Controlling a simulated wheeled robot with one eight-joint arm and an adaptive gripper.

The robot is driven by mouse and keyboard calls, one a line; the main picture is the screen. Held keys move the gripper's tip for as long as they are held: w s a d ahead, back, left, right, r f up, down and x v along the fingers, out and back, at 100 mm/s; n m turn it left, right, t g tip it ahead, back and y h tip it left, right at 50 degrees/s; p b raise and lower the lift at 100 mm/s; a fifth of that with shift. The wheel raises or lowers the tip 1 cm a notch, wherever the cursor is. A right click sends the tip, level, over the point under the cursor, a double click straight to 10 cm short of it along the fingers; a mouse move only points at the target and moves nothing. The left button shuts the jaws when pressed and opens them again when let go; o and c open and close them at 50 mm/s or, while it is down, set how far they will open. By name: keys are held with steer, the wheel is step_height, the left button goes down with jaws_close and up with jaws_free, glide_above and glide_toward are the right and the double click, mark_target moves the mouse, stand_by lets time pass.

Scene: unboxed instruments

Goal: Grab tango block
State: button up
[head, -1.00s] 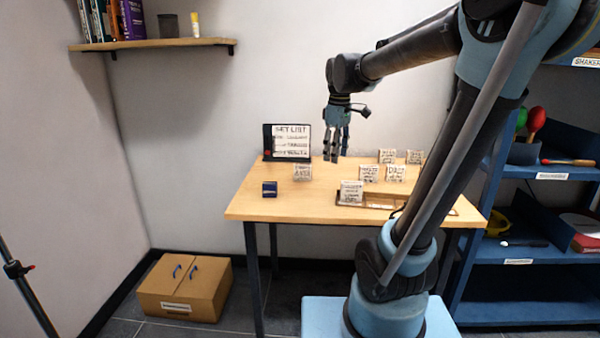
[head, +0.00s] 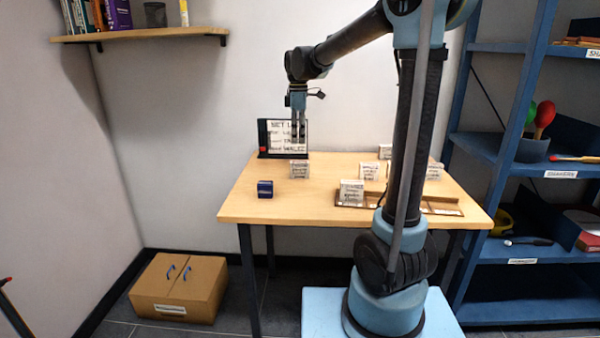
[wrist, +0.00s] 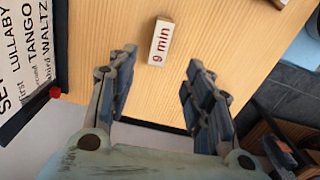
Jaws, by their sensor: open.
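My gripper (head: 300,136) hangs pointing down over the table's back left, in front of the set list board. It also shows in the wrist view (wrist: 160,75), with its fingers spread and nothing between them. A small pale block (head: 299,169) stands on the table below the gripper. What seems to be this block shows in the wrist view (wrist: 160,41), its top reading "9 min", just beyond the fingertips. Several similar lettered blocks stand to the right, including one (head: 351,193) at the tray. Their lettering is too small to read, so I cannot tell which is tango.
The set list board (head: 288,136) lists Lullaby, Tango and Waltz in the wrist view (wrist: 30,60). A dark blue box (head: 265,188) sits at the table's left. A wooden tray (head: 440,207) lies at the right, partly behind my arm. A blue shelf (head: 510,170) stands right.

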mark_target(300, 166)
step_height(300, 166, down, 8)
steer(key=shift+r, duration=0.2)
steer(key=shift+d+f, duration=0.15)
steer(key=shift+f, duration=1.2)
steer(key=shift+d+f, duration=0.1)
steer(key=shift+f, duration=1.2)
steer(key=shift+w, duration=0.1)
jaws_close()
